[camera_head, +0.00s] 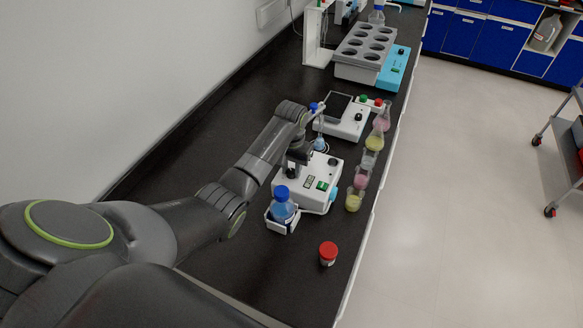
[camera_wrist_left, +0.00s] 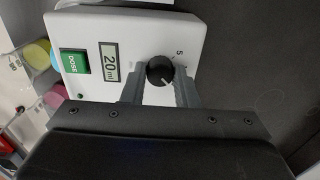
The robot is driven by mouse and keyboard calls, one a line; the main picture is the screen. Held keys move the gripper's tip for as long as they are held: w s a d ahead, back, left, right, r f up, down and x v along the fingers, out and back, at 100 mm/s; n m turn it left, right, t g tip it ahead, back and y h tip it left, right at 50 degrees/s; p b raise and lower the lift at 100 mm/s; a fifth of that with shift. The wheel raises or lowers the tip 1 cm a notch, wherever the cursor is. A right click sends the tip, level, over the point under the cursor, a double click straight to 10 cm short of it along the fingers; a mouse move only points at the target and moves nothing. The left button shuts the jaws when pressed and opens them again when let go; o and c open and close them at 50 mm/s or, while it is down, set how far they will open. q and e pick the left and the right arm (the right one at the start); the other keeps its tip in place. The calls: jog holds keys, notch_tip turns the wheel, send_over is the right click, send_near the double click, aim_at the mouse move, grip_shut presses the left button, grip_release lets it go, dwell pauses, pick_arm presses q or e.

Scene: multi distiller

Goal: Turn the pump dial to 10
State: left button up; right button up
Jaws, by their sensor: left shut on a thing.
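The pump (camera_head: 318,198) is a white box on the dark bench with a green DOSE button and a small display. In the left wrist view the pump (camera_wrist_left: 129,30) shows a display (camera_wrist_left: 109,60) reading 20 ml. Its black dial (camera_wrist_left: 160,71) has a white pointer line aimed toward the picture's lower right. A printed 5 is beside the dial; other marks are hidden. My left gripper (camera_wrist_left: 159,92) is shut on the dial, one finger on each side. In the head view my left gripper (camera_head: 295,165) is over the pump and hides the dial. My right gripper is out of view.
A blue-capped bottle (camera_head: 282,206) stands in a white holder beside the pump. A red-capped jar (camera_head: 328,253) is near the bench's front edge. Several flasks with coloured liquid (camera_head: 353,200) line the pump's right side. Another white device (camera_head: 345,118) stands behind.

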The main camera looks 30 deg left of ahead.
pick_arm(q)
jog(key=shift+r+n+p, duration=0.25)
jog(key=shift+n+p, duration=1.05)
jog(key=shift+p, duration=0.4)
jog(key=shift+n+p, duration=0.75)
jog(key=shift+n, duration=0.05)
jog(key=shift+f+n+p, duration=0.1)
jog(key=shift+n+p, duration=0.35)
jog(key=shift+n, duration=1.05)
jog(key=shift+f+n, duration=0.1)
jog(key=shift+n, duration=0.7)
jog(key=o, duration=1)
